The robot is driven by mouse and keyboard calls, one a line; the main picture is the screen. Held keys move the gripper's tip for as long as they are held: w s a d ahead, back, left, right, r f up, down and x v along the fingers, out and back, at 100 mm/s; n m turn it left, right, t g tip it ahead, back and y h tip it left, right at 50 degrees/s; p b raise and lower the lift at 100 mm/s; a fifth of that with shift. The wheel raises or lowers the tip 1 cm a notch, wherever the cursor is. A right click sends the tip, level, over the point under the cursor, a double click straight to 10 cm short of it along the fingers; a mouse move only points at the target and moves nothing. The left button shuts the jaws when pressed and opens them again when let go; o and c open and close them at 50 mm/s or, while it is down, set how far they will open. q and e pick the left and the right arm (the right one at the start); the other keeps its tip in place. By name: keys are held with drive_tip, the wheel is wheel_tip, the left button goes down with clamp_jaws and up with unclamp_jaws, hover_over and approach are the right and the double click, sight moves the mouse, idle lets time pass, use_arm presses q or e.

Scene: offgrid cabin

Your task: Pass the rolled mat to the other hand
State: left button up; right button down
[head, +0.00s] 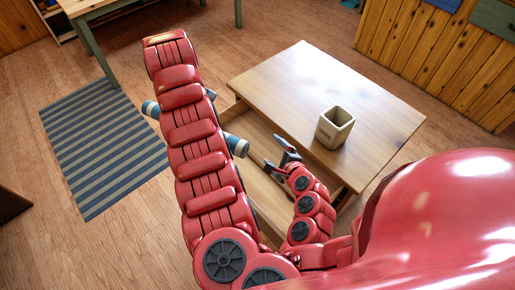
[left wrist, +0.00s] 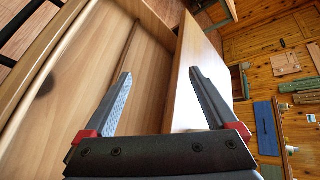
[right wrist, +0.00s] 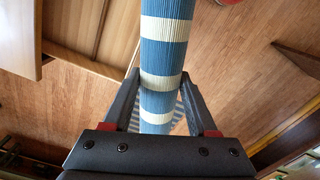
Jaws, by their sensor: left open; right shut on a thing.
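The rolled mat, blue with cream bands, shows at both ends behind my red arm in the head view (head: 237,146). Its middle is hidden there. In the right wrist view the mat (right wrist: 167,60) runs between the fingers of my right gripper (right wrist: 160,78), which is shut on it. The right gripper's fingers are hidden in the head view. My left gripper (head: 281,154) is open and empty, to the right of the mat's near end and apart from it. In the left wrist view its fingers (left wrist: 159,75) are spread over the drawer and table edge.
A wooden table (head: 300,85) with an open drawer (head: 265,195) stands beneath the grippers. A square beige cup (head: 335,128) stands on the tabletop. A striped rug (head: 100,150) lies on the floor at left. Wooden cabinets (head: 440,55) stand at the back right.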

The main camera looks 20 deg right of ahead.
use_arm(q)
drive_tip(key=s+r+m+y, duration=0.2)
drive_tip(key=s+r, duration=0.1)
drive_tip(key=s, duration=0.1)
drive_tip(key=y, duration=0.5)
approach(239, 147)
drive_tip(key=w+a, duration=0.2)
drive_tip(key=w, duration=0.2)
drive_tip(key=shift+g, duration=0.3)
drive_tip(key=x, duration=1.1)
drive_tip(key=shift+w+f, duration=0.25)
drive_tip(key=shift+f, duration=0.15)
